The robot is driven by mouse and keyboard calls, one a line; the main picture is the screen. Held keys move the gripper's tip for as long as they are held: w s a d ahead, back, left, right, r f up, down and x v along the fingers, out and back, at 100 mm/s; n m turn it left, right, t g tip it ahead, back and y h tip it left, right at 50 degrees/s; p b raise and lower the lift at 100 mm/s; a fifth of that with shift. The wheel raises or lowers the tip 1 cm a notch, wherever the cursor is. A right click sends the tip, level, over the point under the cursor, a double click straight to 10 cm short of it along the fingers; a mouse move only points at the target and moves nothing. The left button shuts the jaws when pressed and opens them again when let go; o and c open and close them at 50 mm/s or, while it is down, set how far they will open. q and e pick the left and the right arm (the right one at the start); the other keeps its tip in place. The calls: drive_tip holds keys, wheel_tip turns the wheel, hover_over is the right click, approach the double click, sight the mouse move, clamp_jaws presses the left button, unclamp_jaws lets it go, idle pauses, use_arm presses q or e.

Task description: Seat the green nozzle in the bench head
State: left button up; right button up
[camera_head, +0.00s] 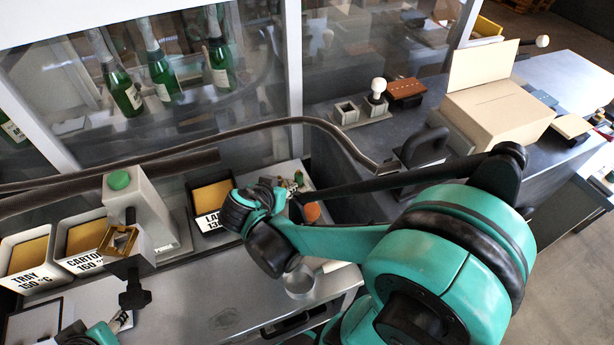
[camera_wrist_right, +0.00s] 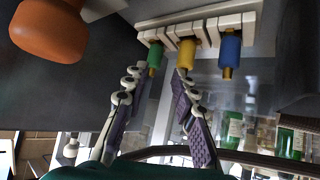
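The green nozzle (camera_wrist_right: 155,56) hangs in a pale slotted rack (camera_wrist_right: 200,27), left of a yellow nozzle (camera_wrist_right: 187,54) and a blue nozzle (camera_wrist_right: 230,48). My right gripper (camera_wrist_right: 158,80) is open, its purple-padded fingers pointing at the rack, with the green nozzle's lower end near the gap between the tips. In the head view my right gripper (camera_head: 292,190) is at the bench's back right, largely hidden by its arm. The bench head (camera_head: 128,240) is on the left, under a grey press with a green button (camera_head: 119,180). My left gripper (camera_head: 122,321) shows only partly at the bottom left.
Bins labelled TRAY (camera_head: 25,262), CARTON (camera_head: 80,243) and LA... (camera_head: 211,202) stand along the bench back. An orange rounded object (camera_wrist_right: 48,30) is close to the right gripper's left. A dark curved rail (camera_head: 250,126) passes behind.

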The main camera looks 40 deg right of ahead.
sight(297, 178)
drive_tip(key=shift+m+h, duration=0.4)
drive_tip(key=shift+m, duration=0.2)
drive_tip(key=b+x, duration=0.1)
drive_tip(key=x, duration=0.3)
drive_tip(key=b+x, duration=0.2)
drive_tip(key=x, duration=0.2)
drive_tip(key=shift+s+d+r, duration=0.1)
drive_tip(key=shift+d, duration=0.5)
drive_tip(key=shift+c, duration=0.3)
clamp_jaws()
